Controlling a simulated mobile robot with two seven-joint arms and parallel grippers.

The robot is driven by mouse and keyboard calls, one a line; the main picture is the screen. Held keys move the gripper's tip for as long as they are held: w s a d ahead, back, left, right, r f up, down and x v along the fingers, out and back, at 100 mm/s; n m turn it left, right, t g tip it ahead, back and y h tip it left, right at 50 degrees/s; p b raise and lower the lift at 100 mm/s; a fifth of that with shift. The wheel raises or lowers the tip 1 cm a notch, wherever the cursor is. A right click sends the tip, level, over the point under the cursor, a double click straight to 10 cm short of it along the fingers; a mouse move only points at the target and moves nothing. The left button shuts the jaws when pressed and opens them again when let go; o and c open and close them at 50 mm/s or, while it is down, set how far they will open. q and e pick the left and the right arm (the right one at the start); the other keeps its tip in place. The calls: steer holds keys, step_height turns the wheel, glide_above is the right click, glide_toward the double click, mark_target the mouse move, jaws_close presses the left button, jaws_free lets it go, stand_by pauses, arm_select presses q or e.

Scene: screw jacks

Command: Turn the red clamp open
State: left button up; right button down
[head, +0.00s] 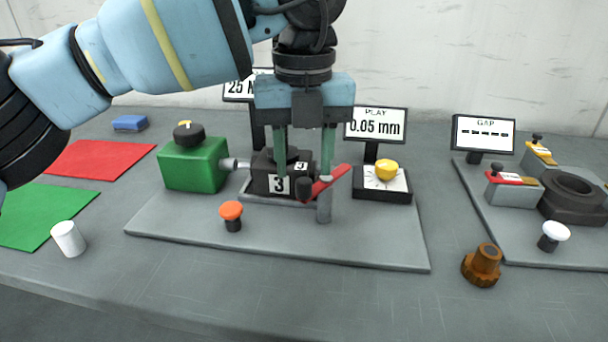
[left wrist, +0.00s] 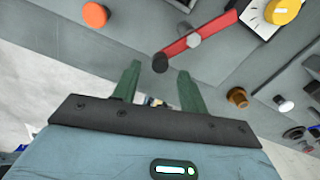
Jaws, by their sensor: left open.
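The red clamp (head: 331,182) is a red lever on a short grey post, with a black knob at its left end, on the grey plate in front of the numbered block. It also shows in the left wrist view (left wrist: 208,33), its black knob just ahead of the fingertips. My left gripper (head: 304,160) points down over the dark block (head: 262,183) marked 3, its two green fingers apart and nothing held between them. Its fingers show in the left wrist view (left wrist: 158,78). The fingertips look close behind the lever; contact cannot be told. My right gripper is not in view.
A green box (head: 194,165) with a black knob stands left of the block. An orange button (head: 231,212) is in front. A yellow dial (head: 387,170) and a 0.05 mm display (head: 375,125) stand right.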

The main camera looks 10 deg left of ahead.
mark_target(304, 180)
arm_select(q)
steer(key=shift+f, duration=1.55)
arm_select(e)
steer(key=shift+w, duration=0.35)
arm_select(q)
jaws_close()
steer(key=shift+w+a+r+m+p, duration=0.25)
steer(key=shift+a+m+p, duration=0.1)
steer(key=shift+m+p, duration=0.55)
steer(key=shift+w+a+f+m+p, duration=0.15)
steer(key=shift+w+a+m+p, duration=0.1)
steer(key=shift+m+p, duration=0.35)
jaws_free()
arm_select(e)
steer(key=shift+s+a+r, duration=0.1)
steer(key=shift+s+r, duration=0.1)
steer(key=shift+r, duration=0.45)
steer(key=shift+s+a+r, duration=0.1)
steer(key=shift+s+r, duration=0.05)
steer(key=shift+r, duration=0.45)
